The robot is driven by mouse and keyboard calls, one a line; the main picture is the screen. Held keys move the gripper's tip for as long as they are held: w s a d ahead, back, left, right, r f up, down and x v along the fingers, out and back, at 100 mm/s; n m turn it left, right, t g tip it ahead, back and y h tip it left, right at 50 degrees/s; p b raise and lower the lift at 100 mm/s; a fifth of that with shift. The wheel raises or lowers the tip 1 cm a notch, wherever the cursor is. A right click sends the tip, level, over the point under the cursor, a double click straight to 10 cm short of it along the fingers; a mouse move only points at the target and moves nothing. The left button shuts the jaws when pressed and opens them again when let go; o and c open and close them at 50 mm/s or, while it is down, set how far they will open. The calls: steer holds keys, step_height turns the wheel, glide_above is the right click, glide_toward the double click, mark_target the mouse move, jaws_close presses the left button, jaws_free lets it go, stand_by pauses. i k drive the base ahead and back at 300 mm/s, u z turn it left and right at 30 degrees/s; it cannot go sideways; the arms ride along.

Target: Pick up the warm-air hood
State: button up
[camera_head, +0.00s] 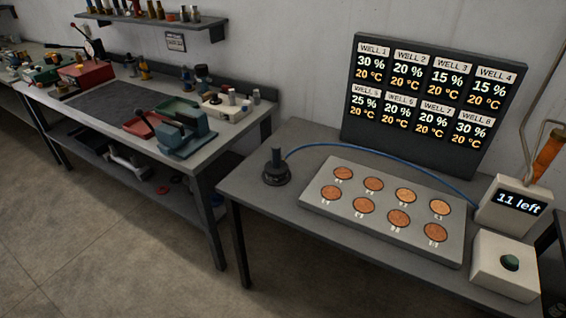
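The warm-air hood appears to be the dark round-based piece with an upright knob handle (276,168). It stands upright on the left end of the grey table (250,208). A blue hose (380,150) runs from beside it in an arc to the right, towards a display box (514,205) reading "11 left". To its right lies a pale plate (385,212) with two rows of copper-coloured round wells. My gripper is not in view.
A black board (432,100) behind the plate lists wells with percentages and 20 °C. A white box with a dark green button (509,263) sits at front right. A cluttered workbench (100,100) stands left, with a gap between it and the table. The floor in front is clear.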

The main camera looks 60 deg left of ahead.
mark_target(276, 171)
steer(key=u, duration=0.4)
steer(key=i, duration=0.6)
steer(key=u, duration=0.85)
steer(key=i, duration=0.6)
steer(key=u, duration=0.35)
